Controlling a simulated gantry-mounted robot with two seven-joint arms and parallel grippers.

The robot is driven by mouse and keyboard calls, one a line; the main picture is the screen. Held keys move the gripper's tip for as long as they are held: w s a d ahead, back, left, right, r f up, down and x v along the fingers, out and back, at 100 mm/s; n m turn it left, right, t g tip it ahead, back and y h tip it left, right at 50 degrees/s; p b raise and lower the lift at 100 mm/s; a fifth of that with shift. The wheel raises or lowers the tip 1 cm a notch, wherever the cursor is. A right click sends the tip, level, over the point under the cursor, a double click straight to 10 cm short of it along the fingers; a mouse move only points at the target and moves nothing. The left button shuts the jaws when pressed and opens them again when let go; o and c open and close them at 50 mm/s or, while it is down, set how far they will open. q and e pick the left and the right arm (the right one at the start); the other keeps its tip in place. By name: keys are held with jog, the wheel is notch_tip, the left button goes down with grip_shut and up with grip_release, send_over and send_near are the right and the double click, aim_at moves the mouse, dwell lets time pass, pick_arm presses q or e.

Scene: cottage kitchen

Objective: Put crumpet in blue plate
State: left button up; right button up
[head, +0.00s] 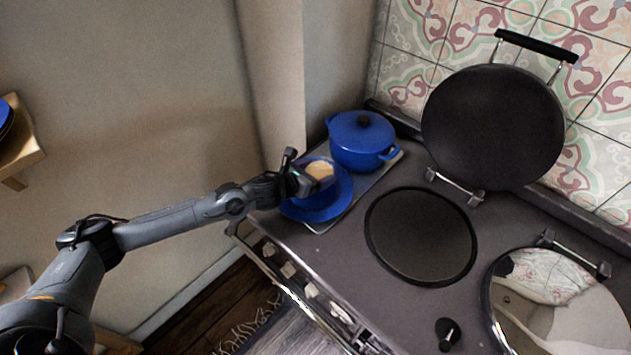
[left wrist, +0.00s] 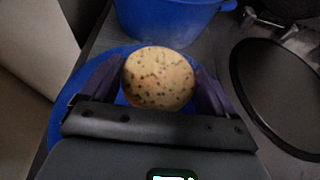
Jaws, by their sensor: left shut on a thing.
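The crumpet (head: 320,169) is a round, pale tan disc with dark specks, and it also shows in the left wrist view (left wrist: 159,78). My left gripper (head: 304,176) is shut on the crumpet, one finger on each side of it in the left wrist view. The blue plate (head: 335,204) lies on the left part of the stove top, below the crumpet and gripper. Part of the plate is hidden behind the gripper. I cannot tell whether the crumpet touches the plate. My right gripper is not in view.
A blue lidded pot (head: 362,144) stands just behind the plate on the same grey tray (head: 384,171). A round dark hotplate (head: 421,236) lies to the right, with its raised lid (head: 493,127) behind. A shiny closed lid (head: 560,305) is farther right.

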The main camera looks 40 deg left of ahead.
pick_arm(q)
jog(key=shift+f, duration=2.05)
jog(key=shift+f, duration=0.1)
jog(key=o, duration=0.5)
jog(key=shift+b, duration=0.3)
jog(key=shift+o, duration=0.2)
jog(key=shift+r+p, duration=0.25)
jog(key=shift+p, duration=0.05)
jog(key=shift+s+a, duration=0.1)
jog(key=shift+s, duration=0.25)
jog(key=v, duration=1.1)
jog(key=shift+s+p, duration=0.1)
jog(key=shift+p, duration=0.2)
